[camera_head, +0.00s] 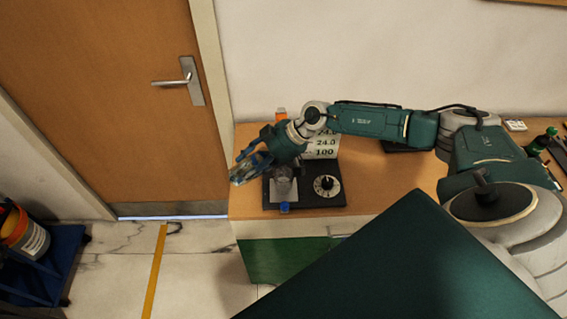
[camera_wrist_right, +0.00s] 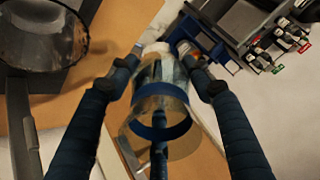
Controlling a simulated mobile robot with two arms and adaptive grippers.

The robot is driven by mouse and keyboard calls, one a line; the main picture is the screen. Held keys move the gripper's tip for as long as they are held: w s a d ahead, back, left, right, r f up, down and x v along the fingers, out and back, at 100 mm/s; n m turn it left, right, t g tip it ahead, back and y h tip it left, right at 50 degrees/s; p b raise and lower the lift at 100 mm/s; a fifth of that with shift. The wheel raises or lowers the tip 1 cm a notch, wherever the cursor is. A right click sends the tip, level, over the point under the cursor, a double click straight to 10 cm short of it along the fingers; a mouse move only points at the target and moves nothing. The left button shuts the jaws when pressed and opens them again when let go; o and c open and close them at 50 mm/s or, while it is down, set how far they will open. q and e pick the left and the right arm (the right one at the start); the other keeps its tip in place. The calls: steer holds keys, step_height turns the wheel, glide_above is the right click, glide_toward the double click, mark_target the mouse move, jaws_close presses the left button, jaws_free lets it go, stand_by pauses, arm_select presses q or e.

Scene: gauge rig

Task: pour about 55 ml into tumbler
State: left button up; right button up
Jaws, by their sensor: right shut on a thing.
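My right gripper (camera_head: 250,160) is shut on a clear vessel (camera_head: 241,175) beyond the left side of the gauge rig, off the table's left end. In the right wrist view the fingers (camera_wrist_right: 161,66) grip this vessel (camera_wrist_right: 160,103), which has a blue band. I cannot tell how much liquid is in it. A clear tumbler (camera_head: 283,182) stands on the rig's pale pad, below and right of the gripper. In the right wrist view a clear round vessel (camera_wrist_right: 40,45), apparently this tumbler, is at the upper left, apart from the held one. My left gripper is not in view.
The black rig base (camera_head: 310,199) carries a dial (camera_head: 327,186) and a display card (camera_head: 325,144) reading 24.0 and 100. An orange-topped item (camera_head: 281,114) is behind. A blue cart (camera_head: 35,265) stands at the far left.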

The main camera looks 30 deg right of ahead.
steer(key=shift+w+a+f+g+h, duration=0.25)
steer(key=shift+g+h, duration=0.15)
steer(key=shift+h, duration=0.2)
steer(key=f+h, duration=0.1)
steer(key=f+g, duration=0.1)
steer(key=f, duration=0.1)
steer(key=f+h, duration=0.1)
steer(key=shift+w+a+f+g+h, duration=0.2)
steer(key=shift+w+a+g+h, duration=0.1)
steer(key=shift+w, duration=0.1)
steer(key=shift+w+a+f+g+h, duration=0.1)
steer(key=shift+w+g+h, duration=0.15)
steer(key=shift+g+h, duration=0.25)
steer(key=shift+h, duration=0.4)
steer(key=shift+w+d+f+g+h, duration=0.2)
steer(key=shift+g+h, duration=0.4)
steer(key=shift+h, duration=0.3)
steer(key=shift+s+d, duration=0.1)
